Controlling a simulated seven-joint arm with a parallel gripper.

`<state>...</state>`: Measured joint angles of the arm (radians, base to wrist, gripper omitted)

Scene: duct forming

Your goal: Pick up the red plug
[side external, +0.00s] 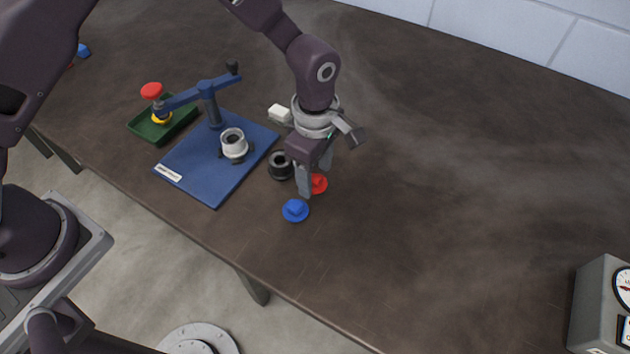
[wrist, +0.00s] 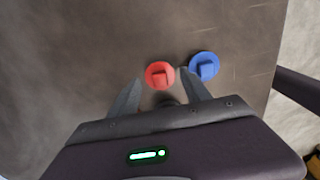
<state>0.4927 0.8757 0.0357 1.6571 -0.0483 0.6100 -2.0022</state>
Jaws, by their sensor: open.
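The red plug (side external: 319,184) is a round disc with a raised block grip, lying on the brown table, partly hidden behind my gripper in the side external view. In the wrist view the red plug (wrist: 160,75) shows between the tips of my open gripper (wrist: 163,80). In the side external view my gripper (side external: 311,190) points down at the plug, with its fingers low by the table. I cannot tell whether a finger touches the plug. Nothing is held.
A blue plug (side external: 295,210) lies close beside the red one, near a fingertip. A black ring (side external: 281,165) stands to the left. A blue base plate (side external: 200,190) carries a lever press (side external: 211,104) and a grey cup (side external: 233,144). A green tray (side external: 180,124) is behind.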

